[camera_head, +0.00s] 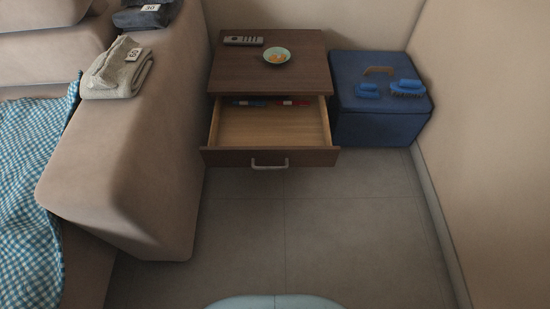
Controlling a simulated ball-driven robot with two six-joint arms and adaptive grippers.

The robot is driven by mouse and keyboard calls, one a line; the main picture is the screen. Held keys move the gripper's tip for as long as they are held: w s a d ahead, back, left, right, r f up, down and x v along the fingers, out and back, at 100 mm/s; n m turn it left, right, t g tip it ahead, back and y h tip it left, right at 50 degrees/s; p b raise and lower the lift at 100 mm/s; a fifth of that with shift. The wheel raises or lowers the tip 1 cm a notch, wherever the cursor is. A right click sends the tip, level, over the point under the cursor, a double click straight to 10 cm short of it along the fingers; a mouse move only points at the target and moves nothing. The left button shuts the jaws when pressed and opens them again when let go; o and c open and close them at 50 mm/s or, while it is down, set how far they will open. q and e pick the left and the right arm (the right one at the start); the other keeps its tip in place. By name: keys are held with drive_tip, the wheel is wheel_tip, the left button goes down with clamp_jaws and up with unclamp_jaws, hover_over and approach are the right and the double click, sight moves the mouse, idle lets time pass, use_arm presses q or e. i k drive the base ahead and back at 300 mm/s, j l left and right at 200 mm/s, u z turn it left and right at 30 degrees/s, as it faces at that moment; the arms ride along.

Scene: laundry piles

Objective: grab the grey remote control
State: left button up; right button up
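The grey remote control (243,40) lies flat on top of the brown wooden side table (227,70), near its back left corner. It is apart from the small bowl to its right. Nothing covers it. Neither of my grippers shows in the head view.
A small bowl (277,55) stands on the table. The table's drawer (270,157) is pulled open, with red and blue items inside. A blue box (378,125) with blue brushes on its lid stands right. A sofa arm (135,170) with folded cloths borders the left. Floor in front is clear.

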sight(239, 40)
drive_tip(key=i, duration=0.15)
drive_tip(key=i+l+u, duration=0.1)
drive_tip(key=u, duration=0.25)
drive_tip(key=i+l+u, duration=0.2)
drive_tip(key=u, duration=0.15)
drive_tip(key=i+l+u, duration=0.1)
drive_tip(key=u, duration=0.25)
